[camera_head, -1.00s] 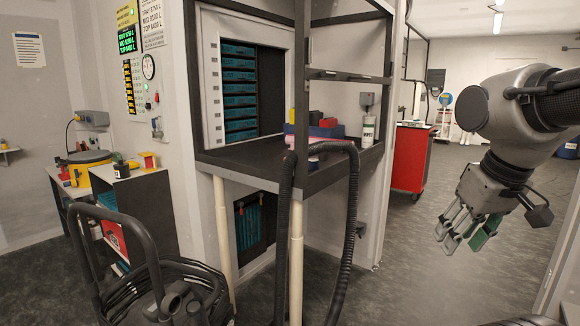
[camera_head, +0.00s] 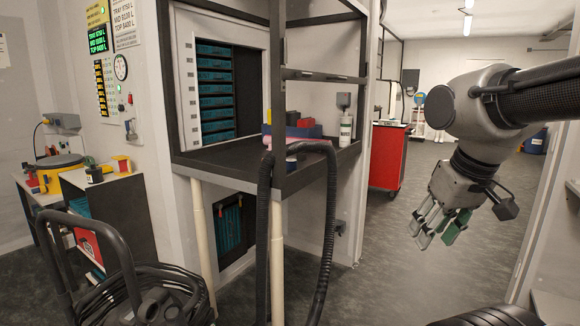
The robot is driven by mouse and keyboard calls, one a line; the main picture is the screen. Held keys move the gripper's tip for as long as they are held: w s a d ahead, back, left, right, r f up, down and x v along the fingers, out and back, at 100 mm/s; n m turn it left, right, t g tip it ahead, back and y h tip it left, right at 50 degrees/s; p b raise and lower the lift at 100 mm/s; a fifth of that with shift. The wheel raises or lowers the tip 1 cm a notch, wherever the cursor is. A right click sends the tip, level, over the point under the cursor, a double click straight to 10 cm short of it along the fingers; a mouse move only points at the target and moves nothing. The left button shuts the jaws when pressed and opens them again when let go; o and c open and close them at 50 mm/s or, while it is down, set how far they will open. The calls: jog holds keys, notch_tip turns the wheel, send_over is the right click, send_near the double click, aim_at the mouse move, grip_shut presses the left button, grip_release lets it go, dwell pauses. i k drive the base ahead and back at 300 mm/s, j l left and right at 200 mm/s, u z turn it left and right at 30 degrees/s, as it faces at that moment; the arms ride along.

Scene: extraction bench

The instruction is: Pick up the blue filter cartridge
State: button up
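I cannot make out for certain which thing is the blue filter cartridge. A small dark blue round piece (camera_head: 291,163) is at the front edge of the dark bench top (camera_head: 225,160), partly hidden by a black hose. Teal-blue pleated filters (camera_head: 215,90) fill a slotted rack in the wall behind the bench, and more (camera_head: 229,232) show in a lower opening. My gripper (camera_head: 435,238) hangs in the air to the right of the bench, fingers pointing down, with green on the fingers. It looks open and empty, well apart from the bench.
A blue bin (camera_head: 300,131) with red items and a white bottle (camera_head: 345,131) stand on the bench. A black hose (camera_head: 328,215) loops before it. A red cabinet (camera_head: 387,157) stands behind. A hose machine (camera_head: 150,290) is at front left. Floor between bench and gripper is clear.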

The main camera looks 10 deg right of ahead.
aim_at(291, 164)
jog(key=i+l+u, duration=0.1)
jog(key=i+l, duration=0.15)
jog(key=i+l+u, duration=0.15)
jog(key=i+l, duration=0.15)
jog(key=i+l+u, duration=0.1)
jog(key=l, duration=0.25)
jog(key=i+l+u, duration=0.1)
jog(key=i+l, duration=0.25)
jog(key=i+l+u, duration=0.1)
jog(key=l, duration=0.25)
jog(key=i+l+u, duration=0.15)
jog(key=i+l, duration=0.2)
jog(key=i+l+u, duration=0.1)
jog(key=l, duration=0.3)
jog(key=i+l+u, duration=0.1)
jog(key=i+l, duration=0.15)
jog(key=l, duration=0.2)
